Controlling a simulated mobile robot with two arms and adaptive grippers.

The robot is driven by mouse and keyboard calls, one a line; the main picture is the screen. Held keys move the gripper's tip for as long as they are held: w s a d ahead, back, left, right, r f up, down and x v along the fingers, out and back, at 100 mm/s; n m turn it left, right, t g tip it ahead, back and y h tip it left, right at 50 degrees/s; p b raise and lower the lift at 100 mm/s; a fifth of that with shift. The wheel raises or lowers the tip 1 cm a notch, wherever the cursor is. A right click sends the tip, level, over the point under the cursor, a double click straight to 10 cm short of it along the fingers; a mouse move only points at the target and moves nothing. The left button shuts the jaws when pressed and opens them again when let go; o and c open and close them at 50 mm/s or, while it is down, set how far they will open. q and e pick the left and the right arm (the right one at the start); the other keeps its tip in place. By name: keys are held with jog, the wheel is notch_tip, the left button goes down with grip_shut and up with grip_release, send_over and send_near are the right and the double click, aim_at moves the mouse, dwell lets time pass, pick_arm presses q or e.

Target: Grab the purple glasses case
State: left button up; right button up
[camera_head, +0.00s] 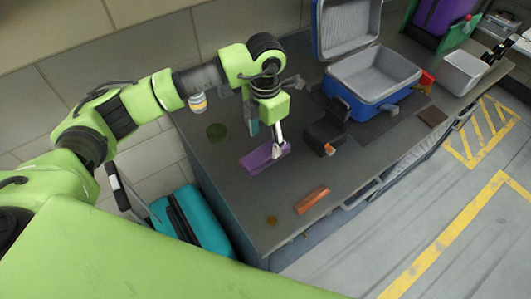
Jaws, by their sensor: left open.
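The purple glasses case (256,161) lies on the dark grey counter, near its left part. My left gripper (281,150) points down at the right end of the case. Its fingers are open and overlap the case in the picture. I cannot tell whether they touch it. Part of the case's right end is hidden by the fingers. My right gripper does not show.
An orange-brown case (312,199) lies nearer on the counter (236,197). A black object (327,134) stands right of my gripper. An open blue suitcase (351,99) is farther back. A teal suitcase (197,222) stands on the floor beside the counter.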

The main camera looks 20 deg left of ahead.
aim_at(266, 151)
pick_arm(q)
jog(key=shift+s+f+p, duration=0.15)
jog(key=shift+f+p, duration=0.15)
jog(key=shift+f, duration=0.3)
jog(key=f, duration=0.1)
jog(key=f+p, duration=0.1)
jog(key=f, duration=0.1)
jog(key=shift+s+d+f, duration=0.15)
jog(key=shift+s+f, duration=0.1)
jog(key=shift+f, duration=0.05)
jog(key=shift+w+f, duration=0.1)
jog(key=shift+f, duration=0.3)
jog(key=c, duration=1.2)
